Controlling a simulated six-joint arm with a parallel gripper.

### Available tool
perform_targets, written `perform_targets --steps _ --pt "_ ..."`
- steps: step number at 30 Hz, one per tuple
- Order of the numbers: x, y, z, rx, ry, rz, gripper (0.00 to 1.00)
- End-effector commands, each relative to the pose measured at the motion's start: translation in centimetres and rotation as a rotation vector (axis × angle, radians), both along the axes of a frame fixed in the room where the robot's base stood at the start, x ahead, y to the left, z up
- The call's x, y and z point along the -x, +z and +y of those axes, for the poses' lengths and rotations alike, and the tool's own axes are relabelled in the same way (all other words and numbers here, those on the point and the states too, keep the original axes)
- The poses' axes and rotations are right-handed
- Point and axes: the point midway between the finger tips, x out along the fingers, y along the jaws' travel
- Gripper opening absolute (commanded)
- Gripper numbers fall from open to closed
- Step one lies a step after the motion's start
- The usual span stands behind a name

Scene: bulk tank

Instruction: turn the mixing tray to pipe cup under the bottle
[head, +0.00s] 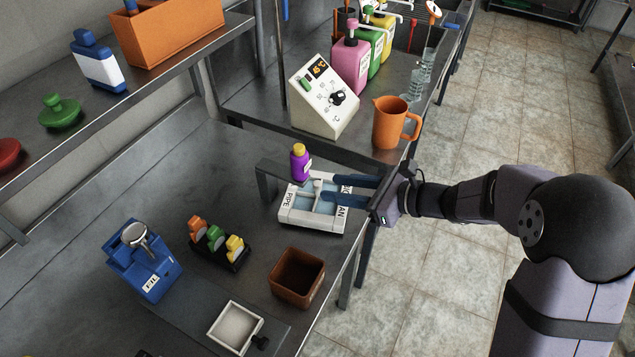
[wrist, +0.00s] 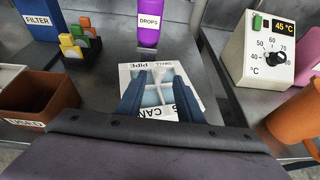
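The mixing tray (head: 300,222) is white, with several pale-blue cups and black lettering on its rim. In the head view "PIPE" reads on its left end, and the right end's label is partly covered by my gripper. In the wrist view the tray (wrist: 125,76) has "SMALL PIPE" on its far side and "CAN" lettering near me. The purple bottle (head: 300,165) with a yellow cap stands upright at the tray's back edge; in the wrist view the bottle (wrist: 149,22) reads "DROPS". My gripper (head: 321,188) has its blue fingers apart over the tray, with cups visible between them. Contact is unclear.
A dark bracket (head: 272,180) stands beside the tray. A brown box (head: 298,278), a holder with coloured pieces (head: 220,245) and a blue filter unit (head: 143,262) lie to the left and front. An orange jug (head: 390,122) and a heater (head: 322,97) stand behind.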

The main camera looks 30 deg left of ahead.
Motion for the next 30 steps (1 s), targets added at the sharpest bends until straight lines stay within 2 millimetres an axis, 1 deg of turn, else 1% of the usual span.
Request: perform_targets --steps 6,12,18,26,29,30 --pt "0.0 -1.0 2.7 0.001 0.003 0.001 0.34" --pt "-0.1 -1.9 4.8 0.001 0.001 0.000 0.34" --pt "-0.3 -2.3 5.7 0.001 -0.001 -0.001 0.34" --pt "-0.3 -2.4 5.7 0.001 -0.001 -0.002 0.34" --pt "-0.3 -2.4 5.7 0.001 -0.001 -0.002 0.12" --pt "-0.3 -2.4 5.7 0.001 -0.001 -0.002 0.03"
